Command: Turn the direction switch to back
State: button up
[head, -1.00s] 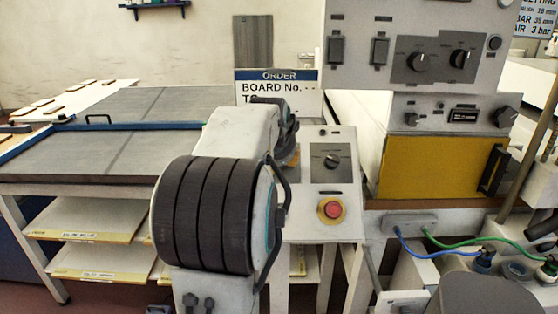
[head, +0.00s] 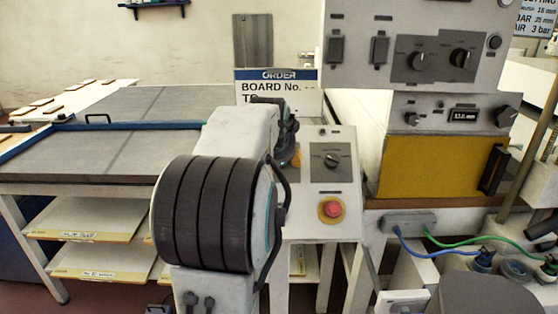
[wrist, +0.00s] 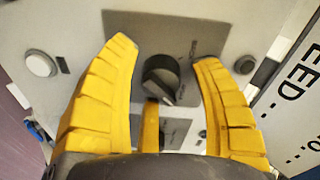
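A small sloped console (head: 318,205) stands right of my arm in the head view. It carries a dark rotary switch (head: 332,161) on a grey plate and a red button on a yellow ring. The fingers are spread, with a gap on both sides of the knob, and hold nothing. In the head view my arm hides most of the gripper; a bit of yellow shows left of the console.
An ORDER board (head: 277,90) stands behind the console. A taller control cabinet (head: 408,45) with more knobs stands to the right, above a yellow panel (head: 425,167). A grey-topped table (head: 95,155) is on the left. The red button (head: 332,209) sits below the switch.

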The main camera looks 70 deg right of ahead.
jog(key=v, duration=1.2)
dwell(0.5)
